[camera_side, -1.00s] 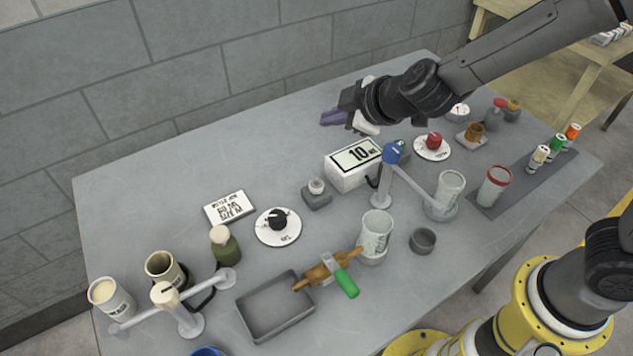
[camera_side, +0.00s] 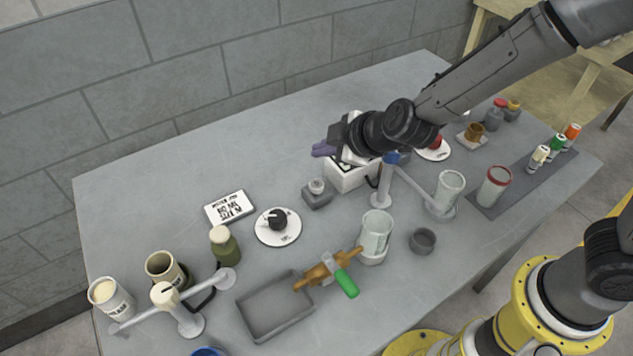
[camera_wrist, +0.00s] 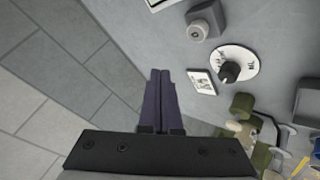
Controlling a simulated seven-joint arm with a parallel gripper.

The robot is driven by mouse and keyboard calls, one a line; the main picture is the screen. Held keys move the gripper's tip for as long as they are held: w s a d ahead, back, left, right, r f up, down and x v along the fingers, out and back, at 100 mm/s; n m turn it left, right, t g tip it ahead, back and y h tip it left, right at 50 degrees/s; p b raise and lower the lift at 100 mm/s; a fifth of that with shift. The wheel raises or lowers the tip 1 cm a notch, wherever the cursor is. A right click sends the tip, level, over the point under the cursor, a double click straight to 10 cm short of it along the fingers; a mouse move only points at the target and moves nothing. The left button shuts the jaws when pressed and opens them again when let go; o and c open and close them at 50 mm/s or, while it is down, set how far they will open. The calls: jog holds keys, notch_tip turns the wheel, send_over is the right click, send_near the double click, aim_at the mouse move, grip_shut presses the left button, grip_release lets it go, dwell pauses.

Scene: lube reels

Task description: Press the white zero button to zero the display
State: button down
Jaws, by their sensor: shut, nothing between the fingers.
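A small grey box with a white button (camera_side: 316,186) on top stands mid-table in the side view. It also shows in the wrist view as a grey block with a pale round button (camera_wrist: 197,30). The white display box (camera_side: 347,179) stands to its right, its face mostly hidden by my gripper. A corner of the display (camera_wrist: 160,3) shows at the top edge of the wrist view. My gripper (camera_side: 322,150) has its purple fingers together and empty, above and behind the button in the side view. The fingers (camera_wrist: 160,76) point away from the camera in the wrist view, apart from the button.
A black knob on a white dial (camera_side: 278,226) and a lettered white plate (camera_side: 229,207) lie left of the button. A blue-topped stand (camera_side: 383,185) with a side arm, glass jars and a grey tray (camera_side: 273,310) stand nearer the front. The back left tabletop is clear.

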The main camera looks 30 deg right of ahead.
aim_at(321, 186)
jog(key=shift+f, duration=3.15)
jog(key=shift+f, duration=0.15)
jog(key=shift+f, duration=0.25)
jog(key=shift+f, duration=0.5)
dwell(0.4)
jog(key=shift+r, duration=0.95)
jog(key=shift+r, duration=2.45)
